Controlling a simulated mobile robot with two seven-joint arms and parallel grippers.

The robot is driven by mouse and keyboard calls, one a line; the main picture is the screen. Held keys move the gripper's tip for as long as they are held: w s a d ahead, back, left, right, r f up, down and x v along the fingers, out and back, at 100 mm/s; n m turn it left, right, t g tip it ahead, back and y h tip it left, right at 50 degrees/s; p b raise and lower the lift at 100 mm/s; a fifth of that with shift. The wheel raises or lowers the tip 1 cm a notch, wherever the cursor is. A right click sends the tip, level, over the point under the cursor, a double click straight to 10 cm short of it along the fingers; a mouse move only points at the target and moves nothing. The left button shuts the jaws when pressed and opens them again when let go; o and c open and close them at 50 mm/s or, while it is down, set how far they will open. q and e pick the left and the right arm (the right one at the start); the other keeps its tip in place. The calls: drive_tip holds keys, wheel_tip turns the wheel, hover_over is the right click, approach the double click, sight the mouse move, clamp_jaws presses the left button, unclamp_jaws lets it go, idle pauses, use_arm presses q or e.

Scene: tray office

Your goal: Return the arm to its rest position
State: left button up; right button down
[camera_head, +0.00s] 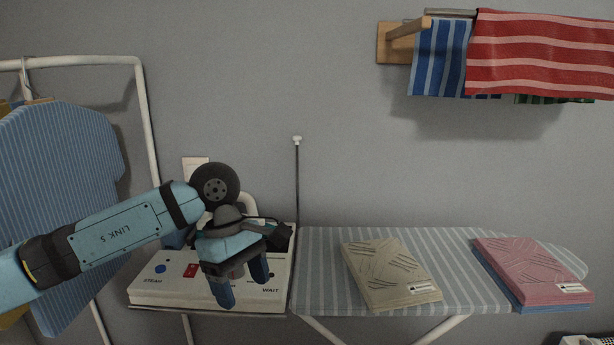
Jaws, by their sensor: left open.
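My left arm comes in from the left, and its blue forearm stretches toward the middle of the view. My left gripper (243,295) is open, with its two blue fingers apart and pointing down. It hangs in front of the white control panel (150,294) at the left end of the ironing board. Nothing shows between the fingers. I cannot tell whether the fingertips touch the panel. The gripper and wrist hide part of the panel. My right gripper is not in view.
A striped ironing board (327,265) carries a beige packet (390,272) and a pink packet (530,264) on a blue one. A thin upright rod (297,185) stands behind the panel. A blue striped shirt (75,160) hangs left. Striped towels (540,50) hang upper right.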

use_arm(q)
drive_tip(key=s+d+f+n+g+h, duration=0.2)
drive_tip(key=s+d+n+g+h, duration=0.3)
drive_tip(key=s+d+n+h, duration=0.85)
drive_tip(key=w+a+f+n+t+y, duration=0.3)
drive_tip(key=a+f+n+t, duration=0.35)
drive_tip(key=n+t, duration=0.85)
drive_tip(key=w+a+f+n+t+y, duration=0.2)
drive_tip(key=a+f+n+t, duration=0.65)
drive_tip(key=n, duration=1.05)
drive_tip(key=s+a+f+n+g+y, duration=0.2)
drive_tip(key=s+a+f+n+y, duration=0.1)
drive_tip(key=s+f+n+y, duration=0.25)
drive_tip(key=s+a+f+n+g+y, duration=0.25)
drive_tip(key=s+f+n, duration=0.3)
drive_tip(key=f, duration=0.35)
wheel_tip(320, 180, up, 16)
drive_tip(key=s+a+p, duration=0.2)
drive_tip(key=p, duration=2.3)
drive_tip(key=shift+s+r+g+p, duration=0.15)
drive_tip(key=shift+s+g+p, duration=0.1)
drive_tip(key=shift+g+p, duration=0.15)
drive_tip(key=shift+a, duration=0.1)
clamp_jaws()
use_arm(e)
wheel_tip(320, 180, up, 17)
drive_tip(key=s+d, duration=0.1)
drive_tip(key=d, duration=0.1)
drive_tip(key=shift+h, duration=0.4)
